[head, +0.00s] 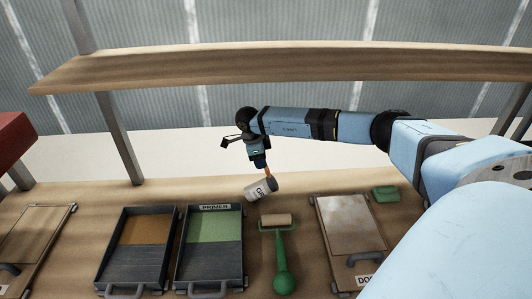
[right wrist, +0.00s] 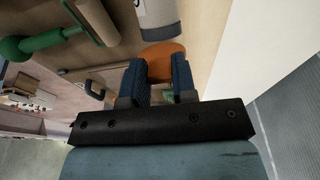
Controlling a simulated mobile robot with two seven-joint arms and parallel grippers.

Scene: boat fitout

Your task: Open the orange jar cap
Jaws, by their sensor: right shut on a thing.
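The jar (head: 258,190) is pale with dark lettering and tilted, near the back of the bench. Its orange cap (head: 268,175) is at the end facing my right gripper (head: 264,168). In the right wrist view the orange cap (right wrist: 162,52) sits between the two blue-black fingers of the right gripper (right wrist: 160,72), which is shut on it. The pale jar body (right wrist: 159,18) extends beyond the cap, and the cap appears still on the jar. I cannot tell whether the jar touches the bench. My left gripper is not in view.
A green-handled roller (head: 281,250) lies just in front of the jar. A green paint tray (head: 208,275) and a brown one (head: 127,267) are to the left. A pale panel (head: 350,225) and a green block (head: 386,194) are to the right. A wooden shelf (head: 290,68) spans above.

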